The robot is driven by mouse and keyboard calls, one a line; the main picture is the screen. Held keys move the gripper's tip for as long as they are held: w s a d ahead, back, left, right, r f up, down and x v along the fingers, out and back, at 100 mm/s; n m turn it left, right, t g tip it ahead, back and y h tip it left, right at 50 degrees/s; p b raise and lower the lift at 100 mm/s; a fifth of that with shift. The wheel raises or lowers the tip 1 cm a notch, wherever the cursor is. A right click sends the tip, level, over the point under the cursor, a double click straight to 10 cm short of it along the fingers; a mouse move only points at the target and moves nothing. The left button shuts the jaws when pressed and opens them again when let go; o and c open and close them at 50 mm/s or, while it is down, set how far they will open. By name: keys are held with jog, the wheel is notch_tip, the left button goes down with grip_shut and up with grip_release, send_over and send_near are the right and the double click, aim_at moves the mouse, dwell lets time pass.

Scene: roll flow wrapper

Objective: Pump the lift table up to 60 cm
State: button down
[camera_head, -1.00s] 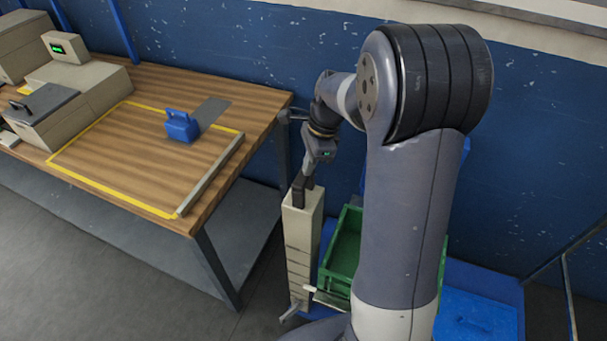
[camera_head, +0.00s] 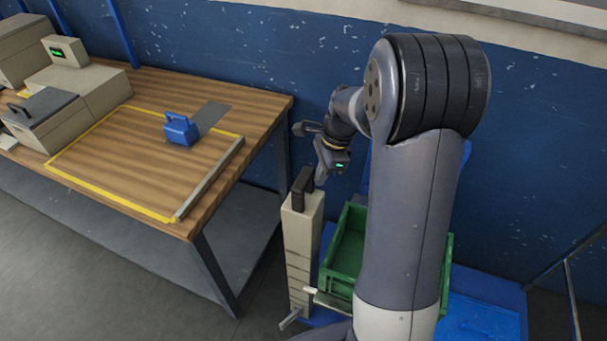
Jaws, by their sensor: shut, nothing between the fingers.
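The lift table's beige column (camera_head: 298,245) stands right of the bench, with dark marks down its front. A black handle (camera_head: 302,188) sticks up from its top. A blue platform (camera_head: 485,318) shows low at the right, partly hidden by my arm. My gripper (camera_head: 320,177) is shut and empty, just right of the black handle. I cannot tell whether they touch. A small metal lever (camera_head: 291,318) shows at the column's foot, and a pale bar (camera_head: 322,298) sticks out from its lower side. I cannot read a height.
A green crate (camera_head: 343,250) stands right of the column, partly behind my arm. The wooden bench (camera_head: 150,180) at left has a yellow outline, a blue block with a handle (camera_head: 180,129) and beige machines (camera_head: 85,90). A blue wall closes the back. Grey floor is clear below the bench.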

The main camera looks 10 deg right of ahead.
aim_at(305, 178)
jog(key=v, duration=1)
jog(key=shift+r+b, duration=0.35)
jog(key=shift+b, duration=0.1)
dwell(1.0)
jog(key=a+p, duration=0.3)
jog(key=p, duration=0.1)
jog(key=shift+a+p, duration=0.4)
jog(key=shift+f, duration=0.1)
jog(key=b+x, duration=0.6)
jog(key=shift+a+f+b, duration=0.15)
jog(key=shift+f+b, duration=0.15)
jog(key=shift+f, duration=0.1)
